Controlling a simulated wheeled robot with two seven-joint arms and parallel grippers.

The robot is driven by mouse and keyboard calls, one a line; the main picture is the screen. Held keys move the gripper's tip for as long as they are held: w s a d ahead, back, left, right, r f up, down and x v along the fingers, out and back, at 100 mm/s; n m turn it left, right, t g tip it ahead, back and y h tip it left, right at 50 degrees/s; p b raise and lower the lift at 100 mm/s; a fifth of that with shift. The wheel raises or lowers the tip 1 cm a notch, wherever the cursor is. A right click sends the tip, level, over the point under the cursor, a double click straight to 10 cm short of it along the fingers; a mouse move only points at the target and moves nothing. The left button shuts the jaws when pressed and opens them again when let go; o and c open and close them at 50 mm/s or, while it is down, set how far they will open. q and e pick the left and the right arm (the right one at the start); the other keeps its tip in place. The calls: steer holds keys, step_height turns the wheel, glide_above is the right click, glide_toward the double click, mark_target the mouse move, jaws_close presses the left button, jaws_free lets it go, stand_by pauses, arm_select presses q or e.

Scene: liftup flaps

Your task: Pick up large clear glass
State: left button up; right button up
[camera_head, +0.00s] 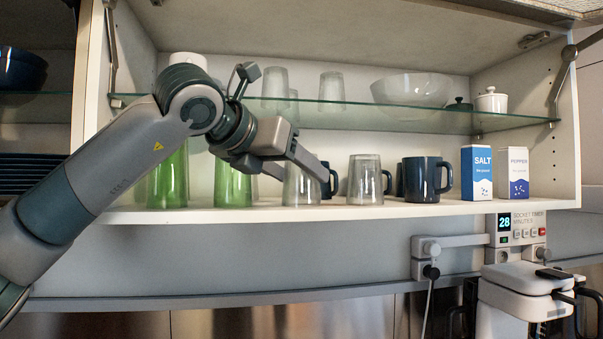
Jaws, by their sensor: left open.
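Two clear glasses stand on the lower white shelf: one (301,190) is partly behind my left gripper, the other (364,181) is to its right and unobstructed. Two more clear glasses, one at the left (275,84) and one at the right (331,88), stand on the glass shelf above. Which is the large one is not certain. My left gripper (314,170) is open and empty, its fingers pointing right and down across the top of the nearer lower glass. Contact with it cannot be told. My right gripper is out of view.
Two green glasses (232,187) stand left on the lower shelf. A dark blue mug (426,180), salt box (476,172) and pepper box (513,173) stand right.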

arm_select(q)
steer(key=shift+c, duration=0.7)
steer(key=c, duration=0.8)
steer(key=shift+c, duration=0.2)
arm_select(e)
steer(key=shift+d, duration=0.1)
arm_select(q)
steer(key=shift+r, duration=0.25)
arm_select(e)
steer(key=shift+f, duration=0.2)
